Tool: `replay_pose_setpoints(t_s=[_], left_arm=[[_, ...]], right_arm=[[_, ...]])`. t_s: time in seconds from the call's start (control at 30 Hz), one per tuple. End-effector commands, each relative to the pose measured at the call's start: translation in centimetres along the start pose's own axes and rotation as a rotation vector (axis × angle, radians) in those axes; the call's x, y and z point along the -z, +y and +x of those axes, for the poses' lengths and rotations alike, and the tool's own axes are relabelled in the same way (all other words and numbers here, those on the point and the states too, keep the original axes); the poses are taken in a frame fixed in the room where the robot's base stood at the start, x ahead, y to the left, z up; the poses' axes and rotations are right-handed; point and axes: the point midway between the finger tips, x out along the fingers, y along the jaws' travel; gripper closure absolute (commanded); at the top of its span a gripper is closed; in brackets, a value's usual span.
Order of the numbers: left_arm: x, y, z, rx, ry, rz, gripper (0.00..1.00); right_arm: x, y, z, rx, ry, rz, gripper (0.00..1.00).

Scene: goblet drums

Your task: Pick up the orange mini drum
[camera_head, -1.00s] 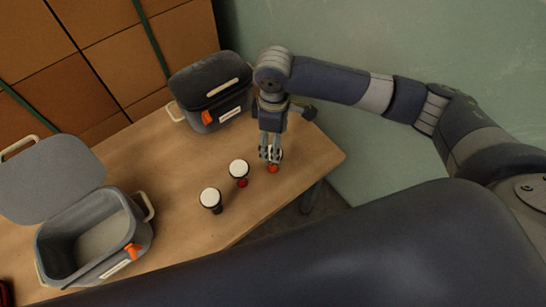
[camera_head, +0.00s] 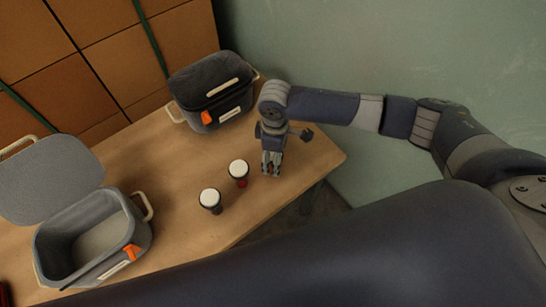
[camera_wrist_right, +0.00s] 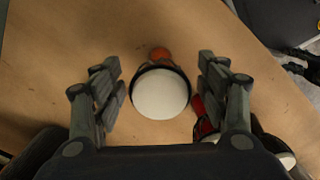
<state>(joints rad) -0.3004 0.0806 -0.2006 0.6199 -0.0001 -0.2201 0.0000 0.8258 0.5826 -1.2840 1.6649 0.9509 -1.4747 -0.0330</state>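The orange mini drum shows in the right wrist view (camera_wrist_right: 160,54), with an orange foot, a dark rim and a round white head. In the head view it is hidden by my right gripper. My right gripper (camera_head: 271,164) is over the table's right end, pointing down. In the wrist view it is open (camera_wrist_right: 160,88), with one finger on each side of the drum and gaps between fingers and drum. My left gripper is not in view.
A red drum (camera_head: 239,182) stands close to the left of my gripper, and a dark drum (camera_head: 213,209) beyond it. A closed dark container (camera_head: 218,100) stands behind; an open grey one (camera_head: 131,232) stands left. The table's (camera_head: 180,195) edge is nearby.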

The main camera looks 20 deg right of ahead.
Motion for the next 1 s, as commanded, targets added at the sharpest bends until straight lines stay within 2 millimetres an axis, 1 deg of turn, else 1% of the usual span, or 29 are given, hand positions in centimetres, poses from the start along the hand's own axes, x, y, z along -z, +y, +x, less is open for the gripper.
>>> replay_pose_setpoints(t_s=[0.03,0.07,0.1,0.17,0.2,0.57,0.67,0.77,0.87,1.0], left_arm=[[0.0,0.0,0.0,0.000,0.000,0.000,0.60],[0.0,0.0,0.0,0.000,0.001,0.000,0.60],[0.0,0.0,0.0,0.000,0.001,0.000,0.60],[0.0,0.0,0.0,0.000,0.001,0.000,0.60],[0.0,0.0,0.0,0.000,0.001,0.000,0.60],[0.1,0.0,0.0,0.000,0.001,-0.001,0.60],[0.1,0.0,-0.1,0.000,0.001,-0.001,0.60],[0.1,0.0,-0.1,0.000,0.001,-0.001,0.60],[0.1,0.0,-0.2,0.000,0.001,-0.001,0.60],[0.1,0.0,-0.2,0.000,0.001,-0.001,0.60]], right_arm=[[0.0,0.0,0.0,0.000,0.000,0.000,0.49],[0.0,0.0,0.0,0.000,0.000,0.000,0.56],[0.0,0.0,0.0,0.000,0.000,0.000,0.65],[0.0,0.0,0.0,0.000,0.000,0.000,0.78],[0.0,0.0,0.0,0.000,0.000,0.000,0.80],[0.0,0.0,-0.2,0.000,0.000,0.001,0.80],[0.0,0.0,-0.9,0.000,0.001,0.001,0.80],[0.0,0.1,-2.0,-0.001,0.002,0.001,0.80],[0.1,0.1,-3.5,-0.002,0.003,0.001,0.80],[0.0,-2.9,-3.8,0.005,0.001,-0.004,0.80]])
